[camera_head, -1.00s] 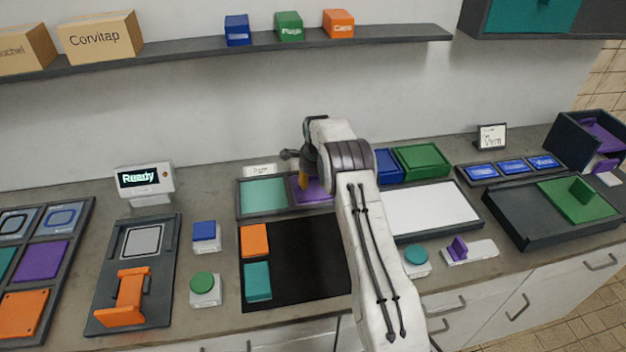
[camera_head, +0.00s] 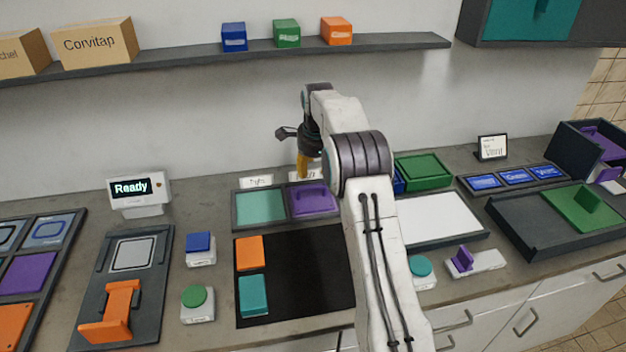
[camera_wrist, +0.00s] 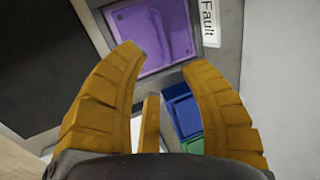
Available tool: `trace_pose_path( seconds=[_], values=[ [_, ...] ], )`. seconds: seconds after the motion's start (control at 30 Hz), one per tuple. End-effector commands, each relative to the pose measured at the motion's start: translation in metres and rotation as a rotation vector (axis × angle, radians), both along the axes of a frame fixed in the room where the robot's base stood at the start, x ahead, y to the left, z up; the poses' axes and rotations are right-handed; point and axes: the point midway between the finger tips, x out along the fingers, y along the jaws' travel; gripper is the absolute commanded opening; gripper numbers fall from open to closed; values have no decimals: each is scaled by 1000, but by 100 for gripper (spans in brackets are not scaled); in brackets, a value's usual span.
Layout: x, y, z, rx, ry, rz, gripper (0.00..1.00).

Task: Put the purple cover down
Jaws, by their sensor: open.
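The purple cover (camera_head: 314,200) lies flat in the right compartment of a grey two-part tray (camera_head: 283,223). Its raised handle shows in the wrist view, where the purple cover (camera_wrist: 152,32) sits inside its grey frame beside a "Fault" label (camera_wrist: 209,18). My gripper (camera_head: 303,174) is above the back of that compartment, apart from the cover. In the wrist view my yellow fingers (camera_wrist: 158,62) are spread with nothing between them. A teal cover (camera_head: 260,207) fills the left compartment.
A black mat (camera_head: 305,275) in front holds an orange block (camera_head: 249,253) and a teal block (camera_head: 253,296). Blue and green boxes (camera_head: 423,170) stand right of the tray, partly behind my arm. A shelf (camera_head: 180,61) with small boxes hangs above.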

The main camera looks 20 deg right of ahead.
Motion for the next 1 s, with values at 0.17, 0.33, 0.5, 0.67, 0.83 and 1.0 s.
trace_pose_path(
  seconds=[0.17, 0.33, 0.5, 0.67, 0.83, 1.0],
  values=[
    [-8, 6, 17, -10, -2, 42, 41],
    [-38, 24, 53, -53, -1, 209, 41],
    [-93, 52, 93, -124, 1, 472, 41],
    [-155, 76, 118, -196, 1, 728, 41],
    [-228, 97, 128, -275, 0, 1001, 41],
    [-300, 113, 121, -355, 0, 1260, 41]
  ],
)
